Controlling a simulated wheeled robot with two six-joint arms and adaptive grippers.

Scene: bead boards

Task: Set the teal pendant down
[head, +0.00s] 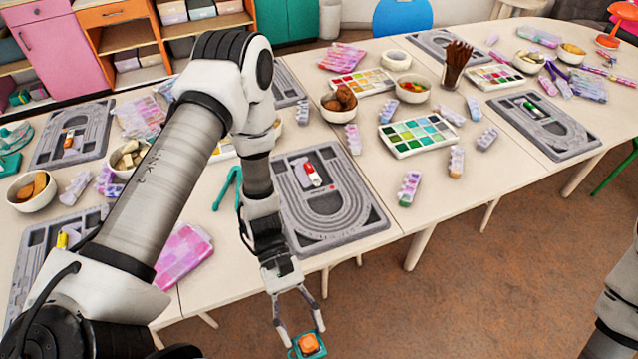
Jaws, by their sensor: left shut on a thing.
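My left gripper (301,337) hangs at the bottom of the head view, in front of the table's near edge. Its two fingers are shut on the teal pendant (318,352), a small teal piece with an orange block-like part at its middle. In the picture the pendant is against the brown floor, clear of the table, and its lower edge is cut off by the frame. My right gripper is out of view; only part of my right arm shows at the right edge.
A grey bead board (372,222) with a red and white piece (313,174) lies behind my left gripper. A paint palette (388,146), bowls (338,115) and other boards (583,145) crowd the white table (455,198). Bare tabletop shows right of the near board.

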